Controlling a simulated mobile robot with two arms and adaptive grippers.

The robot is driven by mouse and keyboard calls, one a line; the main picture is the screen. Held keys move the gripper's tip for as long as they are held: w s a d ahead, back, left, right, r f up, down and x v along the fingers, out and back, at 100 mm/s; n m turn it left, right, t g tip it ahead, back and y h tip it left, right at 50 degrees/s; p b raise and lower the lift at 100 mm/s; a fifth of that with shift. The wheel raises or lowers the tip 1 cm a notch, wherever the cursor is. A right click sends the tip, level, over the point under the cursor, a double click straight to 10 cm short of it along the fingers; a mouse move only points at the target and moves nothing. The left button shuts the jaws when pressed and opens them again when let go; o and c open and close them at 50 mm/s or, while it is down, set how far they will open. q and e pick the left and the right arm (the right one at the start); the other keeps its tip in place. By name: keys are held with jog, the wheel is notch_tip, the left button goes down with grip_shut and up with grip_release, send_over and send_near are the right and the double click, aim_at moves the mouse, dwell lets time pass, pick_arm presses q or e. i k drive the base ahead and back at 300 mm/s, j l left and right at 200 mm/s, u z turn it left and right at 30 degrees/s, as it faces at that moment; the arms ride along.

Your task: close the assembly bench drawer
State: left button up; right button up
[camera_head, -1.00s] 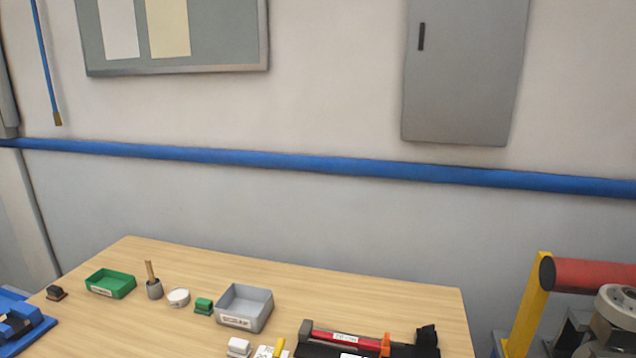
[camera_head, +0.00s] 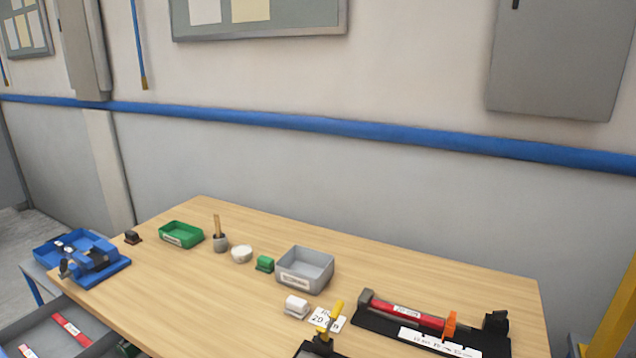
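The assembly bench (camera_head: 190,300) has a light wood top that fills the lower middle of the head view. A grey drawer (camera_head: 38,334) stands open at the lower left, sticking out past the bench's left edge. A red item with a white label (camera_head: 72,328) lies in it, and part of another red item shows at the picture's edge. The drawer's front is cut off by the frame. Neither of my grippers is in view.
On the bench are a blue vise-like fixture (camera_head: 95,264), a green tray (camera_head: 181,235), a grey bin (camera_head: 305,268) and a black holder with a red tool (camera_head: 430,325). A blue tray (camera_head: 62,245) sits beyond the left edge. Floor shows at far left.

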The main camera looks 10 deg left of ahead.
aim_at(37, 329)
jog(key=j+u, duration=0.1)
jog(key=u, duration=0.3)
jog(key=k+j+u, duration=0.1)
jog(key=u, duration=0.3)
jog(key=j+u, duration=0.1)
jog(key=u, duration=0.3)
jog(key=j+u, duration=0.1)
jog(key=u, duration=0.3)
jog(key=j+u, duration=0.1)
jog(key=u, duration=0.3)
